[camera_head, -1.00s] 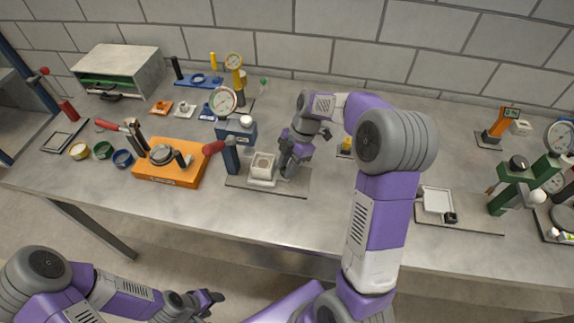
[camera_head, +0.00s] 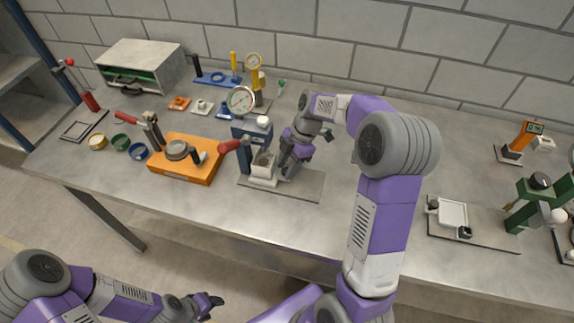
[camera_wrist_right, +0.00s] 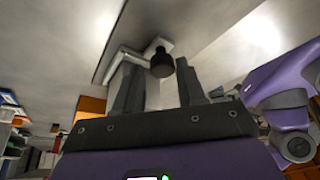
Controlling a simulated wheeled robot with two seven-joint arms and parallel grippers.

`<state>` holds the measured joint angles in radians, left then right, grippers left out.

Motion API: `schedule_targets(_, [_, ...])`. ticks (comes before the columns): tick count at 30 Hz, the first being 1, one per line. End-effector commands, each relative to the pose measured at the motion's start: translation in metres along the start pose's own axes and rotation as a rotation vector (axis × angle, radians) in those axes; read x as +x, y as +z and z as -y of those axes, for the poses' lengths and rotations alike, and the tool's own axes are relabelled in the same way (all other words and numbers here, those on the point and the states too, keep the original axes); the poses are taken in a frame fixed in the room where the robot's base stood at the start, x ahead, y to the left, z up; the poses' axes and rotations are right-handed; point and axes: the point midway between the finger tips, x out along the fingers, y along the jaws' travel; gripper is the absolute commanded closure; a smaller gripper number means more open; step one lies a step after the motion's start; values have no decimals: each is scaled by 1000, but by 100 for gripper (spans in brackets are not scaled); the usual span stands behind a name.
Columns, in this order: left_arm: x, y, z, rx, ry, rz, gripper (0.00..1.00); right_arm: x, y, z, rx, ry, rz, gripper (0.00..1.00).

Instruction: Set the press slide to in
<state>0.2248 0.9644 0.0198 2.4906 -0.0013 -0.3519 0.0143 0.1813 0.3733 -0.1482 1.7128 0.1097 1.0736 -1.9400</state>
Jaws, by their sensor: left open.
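The blue press (camera_head: 252,134) with its red-handled lever (camera_head: 230,146) stands on a grey plate (camera_head: 305,186). Its white slide block (camera_head: 262,170) sits on that plate, close beside the press column and partly under the head. My right gripper (camera_head: 289,172) is low over the plate, at the right side of the block. In the right wrist view, my right gripper's fingers (camera_wrist_right: 160,88) are apart, with a black knob (camera_wrist_right: 161,64) on a pale part just beyond the gap. Contact cannot be told. My left gripper (camera_head: 212,300) is open and empty, in front of the table.
An orange fixture (camera_head: 183,172) stands left of the press. Gauges, coloured cups and a grey cabinet (camera_head: 140,66) lie further left and back. A green press (camera_head: 535,200) and a white tray (camera_head: 452,214) stand at the right. The table between is mostly clear.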

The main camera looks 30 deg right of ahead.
Motion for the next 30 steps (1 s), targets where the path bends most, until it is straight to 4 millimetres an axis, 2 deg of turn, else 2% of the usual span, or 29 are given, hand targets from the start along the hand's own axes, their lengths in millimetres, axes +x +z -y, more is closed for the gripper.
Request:
schedule_targets(9, [-11,0,-4,0,0,0,44,-51,-1,-2,-2,6,2,60])
schedule_targets(13, [-13,1,-5,0,0,0,44,-67,-1,-1,-1,4,1,60])
schedule_targets(18, [-14,1,-5,0,0,0,44,-74,-1,-1,-1,3,0,60])
schedule_targets(30, [-14,1,-5,0,0,0,44,-73,-1,-1,-1,2,0,60])
